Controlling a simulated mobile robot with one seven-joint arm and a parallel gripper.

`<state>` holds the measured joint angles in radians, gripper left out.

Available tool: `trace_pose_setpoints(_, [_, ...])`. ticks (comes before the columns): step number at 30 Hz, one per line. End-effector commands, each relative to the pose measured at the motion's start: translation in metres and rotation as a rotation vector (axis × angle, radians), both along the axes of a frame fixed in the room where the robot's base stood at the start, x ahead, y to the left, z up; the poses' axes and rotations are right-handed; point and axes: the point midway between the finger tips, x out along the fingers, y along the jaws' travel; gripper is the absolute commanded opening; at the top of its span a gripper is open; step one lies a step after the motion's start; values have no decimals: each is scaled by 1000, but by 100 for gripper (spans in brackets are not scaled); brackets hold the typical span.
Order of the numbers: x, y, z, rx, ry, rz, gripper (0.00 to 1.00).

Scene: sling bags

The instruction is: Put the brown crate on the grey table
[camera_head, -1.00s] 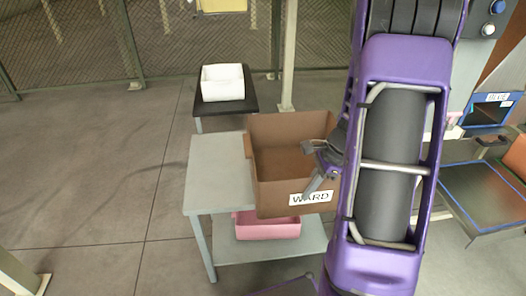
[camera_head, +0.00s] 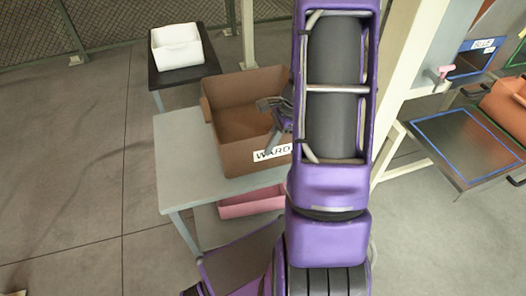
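The brown crate (camera_head: 232,151), open-topped with a white "WARD" label, shows at centre over the grey table (camera_head: 180,165). Its outline lies inside the table's front edge; whether its base touches the top is hard to tell. My gripper (camera_head: 268,123) is at the crate's right side, above the label, with dark finger parts in front of the crate's inside. My purple arm hides the crate's right end. Whether the fingers grip the wall is not clear.
A pink bin (camera_head: 250,203) sits on the table's lower shelf. A white bin (camera_head: 177,48) stands on a black table (camera_head: 185,72) behind. A cream post and blue-edged shelf (camera_head: 468,143) are to the right. Floor at left is clear.

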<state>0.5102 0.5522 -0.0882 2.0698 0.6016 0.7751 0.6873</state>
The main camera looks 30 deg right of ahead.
Motion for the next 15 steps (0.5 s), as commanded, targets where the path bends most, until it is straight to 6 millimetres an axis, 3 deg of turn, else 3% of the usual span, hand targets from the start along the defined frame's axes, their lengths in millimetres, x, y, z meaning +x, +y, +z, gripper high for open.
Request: trace_pose_setpoints(15, [1,0,-52,0,-2,0,0])
